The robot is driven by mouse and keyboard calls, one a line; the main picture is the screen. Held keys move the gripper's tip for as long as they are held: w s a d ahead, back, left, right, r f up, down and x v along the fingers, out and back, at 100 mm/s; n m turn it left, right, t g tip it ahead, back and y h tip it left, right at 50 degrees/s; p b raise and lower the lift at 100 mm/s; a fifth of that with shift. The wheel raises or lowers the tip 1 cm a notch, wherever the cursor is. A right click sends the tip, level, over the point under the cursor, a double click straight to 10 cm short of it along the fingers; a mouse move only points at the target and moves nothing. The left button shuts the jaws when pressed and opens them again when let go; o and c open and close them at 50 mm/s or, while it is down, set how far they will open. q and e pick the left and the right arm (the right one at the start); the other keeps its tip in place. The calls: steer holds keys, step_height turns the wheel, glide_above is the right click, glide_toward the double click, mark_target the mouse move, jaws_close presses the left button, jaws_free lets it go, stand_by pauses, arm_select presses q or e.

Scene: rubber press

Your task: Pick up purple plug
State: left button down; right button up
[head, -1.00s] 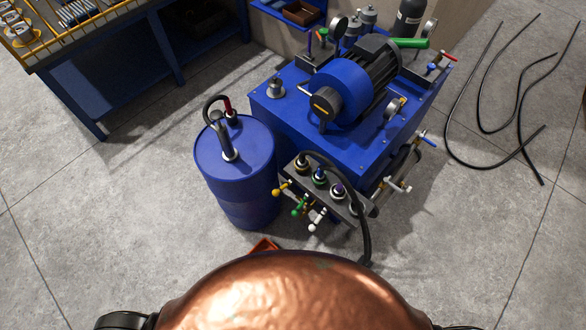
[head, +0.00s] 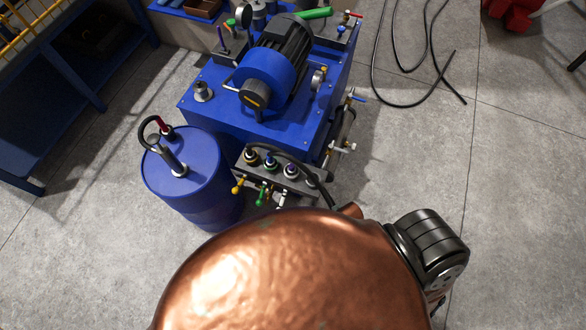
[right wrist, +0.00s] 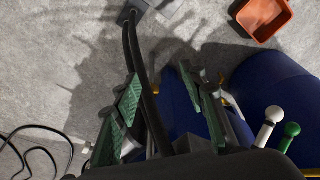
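A small fitting with a purple ring (head: 291,170) sits in the row of fittings on the dark manifold at the front of the blue hydraulic unit (head: 230,115). I cannot tell whether this is the purple plug or its socket. No purple shows clearly in the right wrist view. There my right gripper (right wrist: 163,95) has its two green-padded fingers apart. A black hose (right wrist: 145,70) passes between or in front of them, with no clear grip on it. My left gripper is not in view, and my right gripper is hidden in the head view.
A blue drum (head: 185,180) with a looped hose on top stands left of the unit. White (right wrist: 275,114) and green (right wrist: 292,130) handle knobs are right of my fingers. An orange bin (right wrist: 263,17) lies on the floor. Loose black hoses (head: 410,95) lie at the right.

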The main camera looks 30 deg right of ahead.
steer(key=w+a+r+p, duration=0.1)
steer(key=w+a+r, duration=0.2)
steer(key=w+r, duration=0.35)
steer(key=w+a+r+m+y+p, duration=0.1)
steer(key=w+a+r, duration=0.35)
steer(key=a, duration=0.25)
steer(key=w+a+r+m+g+y+p, duration=0.1)
steer(key=w+a+r+y, duration=0.15)
steer(key=w+a, duration=0.4)
steer(key=w+a+r+y+p, duration=0.1)
steer(key=w+a+r, duration=0.3)
steer(key=a, duration=0.5)
step_height(320, 180, up, 4)
steer(key=f+m+g+h, duration=0.15)
steer(key=m+h, duration=0.25)
steer(key=m, duration=0.4)
glide_above(292, 165)
steer(key=shift+a+r+p, duration=0.2)
steer(key=shift+r+p, duration=0.15)
steer(key=shift+r, duration=0.15)
steer(key=shift+d+f, duration=0.1)
steer(key=shift+f, duration=0.25)
step_height(292, 165, down, 7)
steer(key=shift+r+b, duration=0.1)
steer(key=shift+b, duration=0.45)
jaws_close()
